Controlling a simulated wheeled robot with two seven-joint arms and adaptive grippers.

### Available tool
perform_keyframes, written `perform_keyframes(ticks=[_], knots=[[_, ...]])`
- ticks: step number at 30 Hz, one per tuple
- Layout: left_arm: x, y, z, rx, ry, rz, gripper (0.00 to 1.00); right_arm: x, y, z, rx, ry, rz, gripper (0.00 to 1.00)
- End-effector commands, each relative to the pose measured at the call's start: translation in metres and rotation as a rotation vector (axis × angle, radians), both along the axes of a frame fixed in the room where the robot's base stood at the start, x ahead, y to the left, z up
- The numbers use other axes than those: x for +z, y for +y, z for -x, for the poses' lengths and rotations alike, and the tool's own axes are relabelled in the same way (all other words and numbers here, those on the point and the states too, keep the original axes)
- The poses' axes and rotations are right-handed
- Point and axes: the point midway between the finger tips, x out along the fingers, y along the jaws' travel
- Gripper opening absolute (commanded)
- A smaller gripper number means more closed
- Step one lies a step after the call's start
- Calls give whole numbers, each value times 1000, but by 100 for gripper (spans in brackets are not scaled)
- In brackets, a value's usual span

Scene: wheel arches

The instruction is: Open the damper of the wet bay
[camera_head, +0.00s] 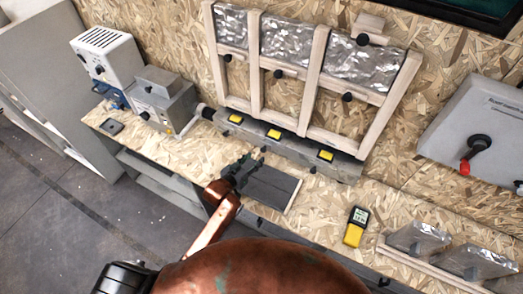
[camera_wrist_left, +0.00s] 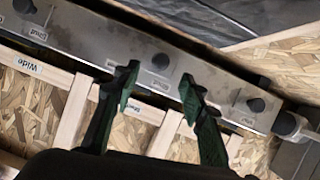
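A grey metal duct (camera_head: 290,147) runs along the foot of a wooden frame (camera_head: 312,80) with three bays. Yellow meters (camera_head: 273,134) sit on it, one below each bay; their readings are too small to make out, so I cannot tell which bay is wet. In the left wrist view the duct (camera_wrist_left: 100,40) carries black damper knobs, one at left (camera_wrist_left: 25,7), one in the middle (camera_wrist_left: 160,62) and one at right (camera_wrist_left: 256,105), with "Shut" labels beside them. My left gripper (camera_head: 243,168) is open and empty; its fingers (camera_wrist_left: 160,85) show either side of the middle knob, contact not visible.
A dark flat panel (camera_head: 271,187) lies on the bench below the left gripper. A yellow handheld meter (camera_head: 355,227) lies to its right. Foil-faced blocks (camera_head: 418,238) stand at lower right. Grey boxes (camera_head: 163,100) stand at left. A grey cabinet with a red-tipped handle (camera_head: 478,145) hangs at right.

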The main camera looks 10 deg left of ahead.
Motion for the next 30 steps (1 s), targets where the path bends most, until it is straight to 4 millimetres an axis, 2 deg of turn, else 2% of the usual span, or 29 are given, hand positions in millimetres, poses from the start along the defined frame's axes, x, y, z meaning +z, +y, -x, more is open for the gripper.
perform_keyframes(ticks=[6, 12, 23, 30], knots=[[-13, -10, -32, 0, 0, 0, 39, -3, 0, 0, 0, 0, 0, 60], [-22, -16, -51, 1, 1, 0, 39, -5, 0, 0, 0, 0, 0, 60], [-24, -17, -56, 1, 1, -1, 39, -5, 0, 0, 0, 1, 0, 60], [-24, -17, -56, 1, 1, -1, 23, -5, 0, 0, 0, 1, 0, 60]])
